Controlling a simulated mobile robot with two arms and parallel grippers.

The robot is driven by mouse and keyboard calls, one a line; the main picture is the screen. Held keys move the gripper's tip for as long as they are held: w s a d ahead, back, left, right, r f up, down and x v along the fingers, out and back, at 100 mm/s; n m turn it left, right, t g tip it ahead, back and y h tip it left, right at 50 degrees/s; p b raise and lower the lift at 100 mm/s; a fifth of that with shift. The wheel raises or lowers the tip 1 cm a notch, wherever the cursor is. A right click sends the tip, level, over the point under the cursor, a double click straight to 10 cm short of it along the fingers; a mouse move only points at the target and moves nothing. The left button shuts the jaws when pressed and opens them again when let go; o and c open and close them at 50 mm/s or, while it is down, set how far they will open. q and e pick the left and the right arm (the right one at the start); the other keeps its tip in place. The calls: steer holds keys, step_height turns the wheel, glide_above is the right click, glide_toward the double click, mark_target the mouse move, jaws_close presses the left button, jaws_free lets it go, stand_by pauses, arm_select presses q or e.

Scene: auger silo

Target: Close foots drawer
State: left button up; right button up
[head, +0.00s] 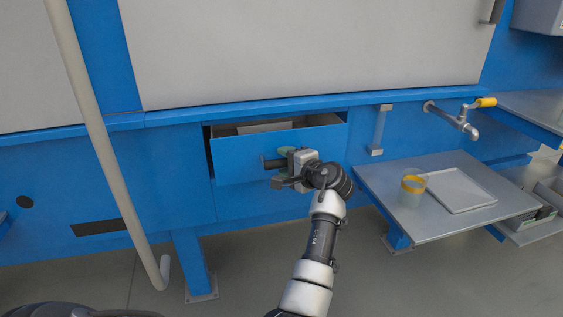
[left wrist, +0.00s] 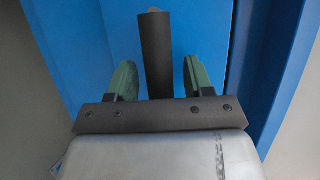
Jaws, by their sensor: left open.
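The foots drawer (head: 235,160) is a blue-fronted drawer in the blue machine base. It stands pulled out, and its grey interior shows above the front panel. A dark bar handle (head: 272,164) sticks out from its front. My left gripper (head: 284,166) is at the drawer front, by the handle. In the left wrist view the dark handle (left wrist: 156,55) stands between the two green finger pads of my left gripper (left wrist: 158,82), with a gap on both sides. The gripper is open. My right gripper is in neither view.
Right of the drawer, a grey shelf (head: 400,222) holds a yellow-rimmed clear cup (head: 413,191) and a flat tray (head: 459,189). A tap with a yellow handle (head: 485,102) is above it. A pale pipe (head: 100,150) runs down at left. Grey floor is open below.

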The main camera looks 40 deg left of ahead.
arm_select(q)
jaws_close()
steer(key=w+a, duration=0.2)
steer(key=shift+w+a, duration=0.25)
steer(key=shift+a, duration=0.1)
jaws_free()
steer(key=shift+p, duration=0.4)
